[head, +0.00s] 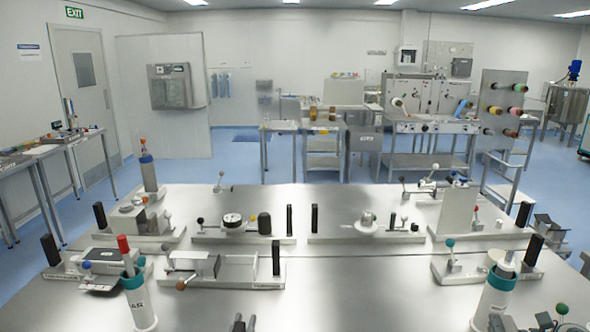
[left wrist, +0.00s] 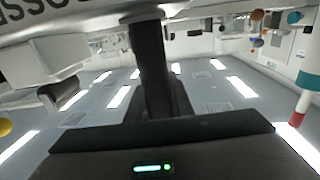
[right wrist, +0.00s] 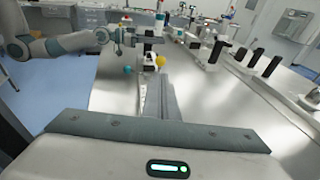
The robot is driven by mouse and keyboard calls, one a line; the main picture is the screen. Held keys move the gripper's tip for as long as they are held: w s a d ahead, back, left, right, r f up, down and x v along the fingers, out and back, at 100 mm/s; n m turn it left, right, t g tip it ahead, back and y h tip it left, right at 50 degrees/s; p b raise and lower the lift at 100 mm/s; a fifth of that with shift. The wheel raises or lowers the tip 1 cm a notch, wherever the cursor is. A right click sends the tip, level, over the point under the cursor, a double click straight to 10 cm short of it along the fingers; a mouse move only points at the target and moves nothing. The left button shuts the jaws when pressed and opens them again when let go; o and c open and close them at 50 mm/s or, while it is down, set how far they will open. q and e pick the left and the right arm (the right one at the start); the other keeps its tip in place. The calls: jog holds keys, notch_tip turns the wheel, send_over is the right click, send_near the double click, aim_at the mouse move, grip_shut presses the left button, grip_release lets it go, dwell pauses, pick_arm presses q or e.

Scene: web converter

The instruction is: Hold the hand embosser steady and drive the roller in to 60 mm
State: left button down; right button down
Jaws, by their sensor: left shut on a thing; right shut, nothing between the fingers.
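The hand embosser (left wrist: 85,18) seems to be the pale body with large dark lettering across the top of the left wrist view, at close range. My left gripper (left wrist: 147,22) is shut on its edge. In the head view my left gripper (head: 240,323) shows only as dark tips at the bottom edge. In the right wrist view my left arm reaches in from the left, beside a blue ball (right wrist: 127,70) and a yellow ball (right wrist: 160,62) low on that station. My right gripper (right wrist: 160,82) is shut and empty, apart from the station. I cannot clearly make out the roller.
A steel table (head: 350,285) carries several fixtures with black posts and ball-ended levers. A white-and-teal tool holder (head: 137,305) stands front left, a similar one (head: 497,300) front right. More benches stand behind.

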pick_arm(q)
jog(key=c, duration=1.5)
grip_release()
jog(key=shift+f, duration=0.3)
jog(key=shift+r, duration=0.15)
jog(key=s, duration=0.8)
jog(key=s+a, duration=0.1)
jog(key=s, duration=0.3)
jog(key=shift+a, duration=0.1)
